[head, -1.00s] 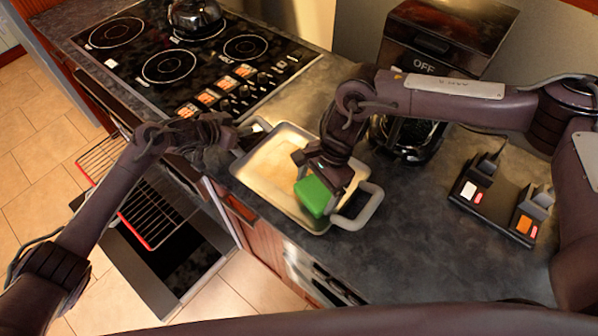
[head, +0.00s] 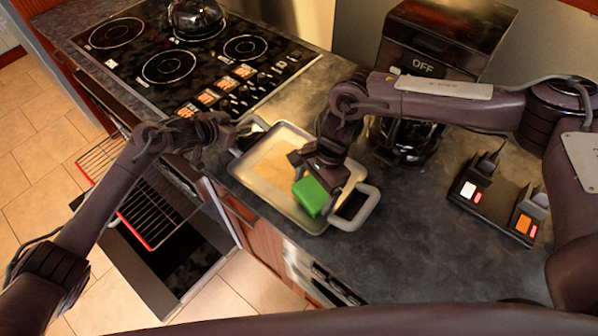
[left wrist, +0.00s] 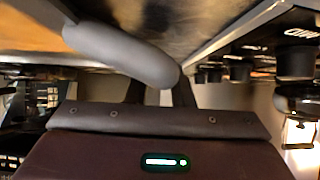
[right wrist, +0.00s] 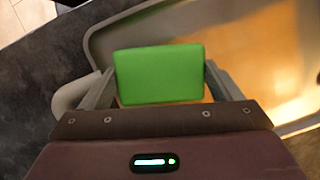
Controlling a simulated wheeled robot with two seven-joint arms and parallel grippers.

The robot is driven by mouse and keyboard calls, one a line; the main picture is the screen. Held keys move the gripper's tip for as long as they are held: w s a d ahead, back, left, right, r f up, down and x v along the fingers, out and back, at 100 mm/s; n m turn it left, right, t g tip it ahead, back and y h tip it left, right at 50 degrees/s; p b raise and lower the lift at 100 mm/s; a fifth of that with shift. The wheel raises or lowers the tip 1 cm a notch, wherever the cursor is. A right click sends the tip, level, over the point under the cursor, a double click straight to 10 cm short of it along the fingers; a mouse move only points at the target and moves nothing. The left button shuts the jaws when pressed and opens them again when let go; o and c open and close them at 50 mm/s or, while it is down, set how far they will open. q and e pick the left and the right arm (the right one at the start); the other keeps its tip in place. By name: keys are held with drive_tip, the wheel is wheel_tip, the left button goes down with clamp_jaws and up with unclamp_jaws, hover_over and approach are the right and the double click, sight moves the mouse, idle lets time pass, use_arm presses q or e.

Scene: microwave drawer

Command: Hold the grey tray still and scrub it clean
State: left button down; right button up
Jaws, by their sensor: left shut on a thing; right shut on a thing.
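The grey tray (head: 250,180) lies on the dark counter, with a loop handle at each end and a tan stain (head: 272,165) on its floor. My left gripper (head: 236,132) is shut on the tray's far-left handle; in the left wrist view the grey handle (left wrist: 125,52) passes between its fingers. My right gripper (head: 318,172) is shut on a green sponge (head: 311,196) over the near right part of the tray. The sponge also shows between the fingers in the right wrist view (right wrist: 158,74). I cannot tell whether the sponge touches the tray floor.
A stove (head: 190,60) with a kettle (head: 196,18) is at the back left. A coffee machine (head: 440,45) stands behind my right arm. A black switch box (head: 495,208) is at the right. An oven rack (head: 150,205) sticks out below the counter at left.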

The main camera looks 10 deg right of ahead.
sight(299, 184)
drive_tip(key=shift+w+a+f, duration=0.2)
drive_tip(key=shift+a+f, duration=0.05)
drive_tip(key=shift+a, duration=0.15)
drive_tip(key=shift+c, duration=0.7)
drive_tip(key=shift+w+a, duration=1)
drive_tip(key=shift+w, duration=0.1)
drive_tip(key=shift+s+d+r, duration=0.25)
drive_tip(key=shift+s+d, duration=0.65)
drive_tip(key=shift+d, duration=0.1)
drive_tip(key=shift+s+d+f, duration=0.15)
drive_tip(key=shift+s+d, duration=0.55)
drive_tip(key=o, duration=1.3)
drive_tip(key=shift+o, duration=0.9)
drive_tip(key=shift+s, duration=0.1)
drive_tip(key=shift+d, duration=0.1)
drive_tip(key=shift+r, duration=0.25)
drive_tip(key=shift+c, duration=0.3)
